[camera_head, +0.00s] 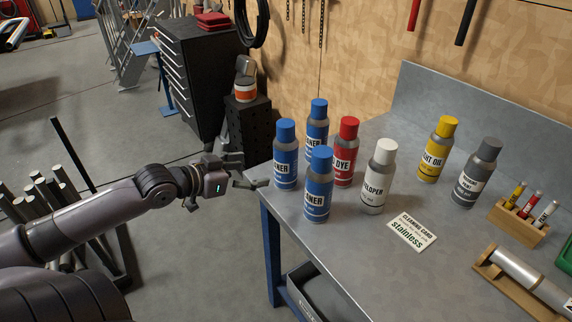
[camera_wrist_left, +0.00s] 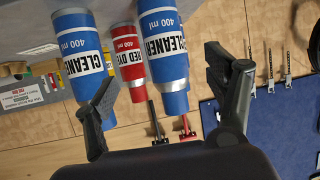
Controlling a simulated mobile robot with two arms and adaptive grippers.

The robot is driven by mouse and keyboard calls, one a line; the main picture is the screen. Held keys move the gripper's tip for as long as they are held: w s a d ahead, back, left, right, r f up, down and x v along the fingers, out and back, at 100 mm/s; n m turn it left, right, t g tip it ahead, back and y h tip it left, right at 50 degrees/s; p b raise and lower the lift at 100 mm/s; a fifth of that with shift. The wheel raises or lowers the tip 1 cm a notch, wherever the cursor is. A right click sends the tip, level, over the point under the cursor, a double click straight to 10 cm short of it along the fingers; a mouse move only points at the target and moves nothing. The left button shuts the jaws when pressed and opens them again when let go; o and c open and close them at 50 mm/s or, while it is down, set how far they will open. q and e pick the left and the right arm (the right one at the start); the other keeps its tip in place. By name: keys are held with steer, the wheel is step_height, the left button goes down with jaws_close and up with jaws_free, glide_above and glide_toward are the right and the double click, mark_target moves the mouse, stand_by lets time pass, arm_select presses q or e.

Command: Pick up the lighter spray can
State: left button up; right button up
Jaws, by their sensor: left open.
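Several spray cans stand upright on the grey workbench (camera_head: 345,270). Three look alike, with blue caps and CLEANER labels: one at left (camera_head: 286,160), one behind (camera_head: 318,125), one in front (camera_head: 319,188). A red dye can (camera_head: 346,155), a white developer can (camera_head: 380,180), a yellow paint oil can (camera_head: 438,152) and a grey can (camera_head: 476,175) stand right of them. Which is lighter cannot be seen. My left gripper (camera_head: 252,181) is open and empty at the bench's left edge, beside the left cleaner can. The wrist view, upside down, shows its fingers (camera_wrist_left: 160,68) before two cleaner cans and the red can.
A cleaning card reading "stainless" (camera_head: 411,233) lies in front of the developer can. A wooden marker holder (camera_head: 519,221) and a cradle with a metal cylinder (camera_head: 525,278) are at right. A dark tool cabinet (camera_head: 200,65) stands behind left. Metal bars stand in a rack at far left.

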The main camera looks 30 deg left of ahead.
mark_target(277, 164)
arm_select(q)
steer(key=shift+x, duration=4.05)
steer(key=shift+w+r, duration=0.1)
steer(key=shift+w, duration=0.55)
steer(key=x, duration=0.3)
steer(key=shift+w+a+p, duration=0.1)
steer(key=shift+p, duration=0.2)
steer(key=shift+w+f, duration=0.25)
steer(key=shift+w, duration=0.15)
steer(key=shift+c, duration=0.4)
steer(key=c, duration=1.2)
steer(key=shift+r, duration=0.1)
steer(key=shift+c, duration=0.8)
steer(key=shift+r, duration=0.1)
